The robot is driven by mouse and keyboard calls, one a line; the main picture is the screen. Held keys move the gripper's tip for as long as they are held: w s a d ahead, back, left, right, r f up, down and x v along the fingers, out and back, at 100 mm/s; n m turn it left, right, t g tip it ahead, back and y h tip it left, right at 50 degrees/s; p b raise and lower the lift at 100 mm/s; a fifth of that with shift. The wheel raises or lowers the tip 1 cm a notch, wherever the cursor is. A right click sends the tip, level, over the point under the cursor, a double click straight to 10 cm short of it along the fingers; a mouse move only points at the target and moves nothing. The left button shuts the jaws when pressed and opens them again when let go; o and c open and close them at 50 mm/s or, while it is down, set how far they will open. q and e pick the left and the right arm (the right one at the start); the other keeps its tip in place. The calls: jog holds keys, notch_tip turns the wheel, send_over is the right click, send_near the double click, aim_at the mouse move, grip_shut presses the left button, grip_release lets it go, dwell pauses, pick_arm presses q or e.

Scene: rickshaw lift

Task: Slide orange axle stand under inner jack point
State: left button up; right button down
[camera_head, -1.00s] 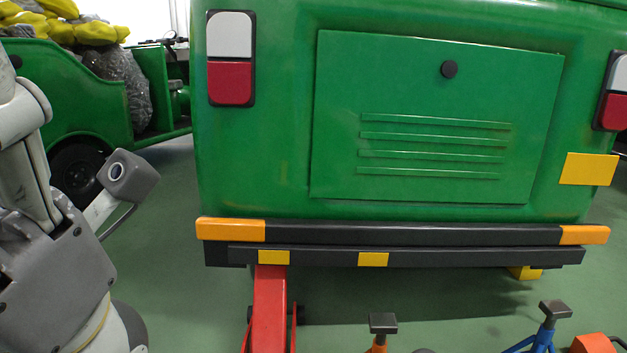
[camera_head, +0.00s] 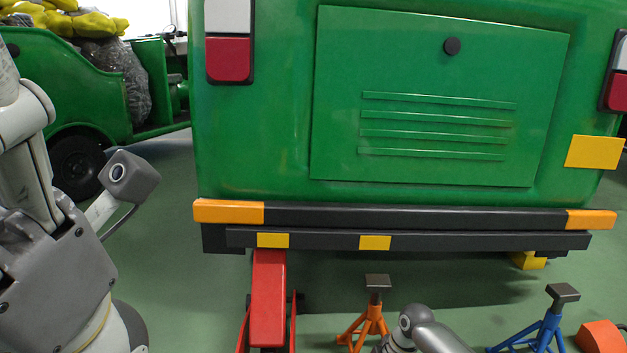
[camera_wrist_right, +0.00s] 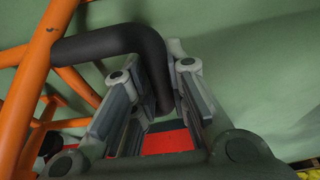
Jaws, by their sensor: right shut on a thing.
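The orange axle stand (camera_head: 372,321) stands on the floor behind the rickshaw, with its dark saddle (camera_head: 377,281) below and just in front of the bumper. In the right wrist view, my right gripper (camera_wrist_right: 155,75) is shut on the black bent handle (camera_wrist_right: 115,44) of the stand's orange frame (camera_wrist_right: 28,85). In the head view, my right arm (camera_head: 440,337) reaches in beside the stand; its fingers are hidden. Two yellow marks are on the lower bumper; the inner one (camera_head: 375,243) is above the saddle. My left arm is at the left, its fingers not visible.
A red jack (camera_head: 268,300) reaches under the left part of the bumper (camera_head: 410,238). A blue stand (camera_head: 545,325) and an orange block (camera_head: 600,338) are at the right. A yellow block (camera_head: 530,260) shows under the right rear. Floor under the bumper's middle is clear.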

jog(key=shift+w+a+r, duration=0.1)
jog(key=shift+w+r, duration=0.05)
jog(key=shift+w, duration=1)
jog(key=shift+w+a+r, duration=0.1)
jog(key=shift+w, duration=1.05)
jog(key=c, duration=1.3)
grip_release()
jog(key=shift+s+f, duration=0.1)
jog(key=shift+d, duration=0.1)
jog(key=p+v, duration=0.7)
jog(key=v, duration=0.1)
jog(key=shift+s+d, duration=0.1)
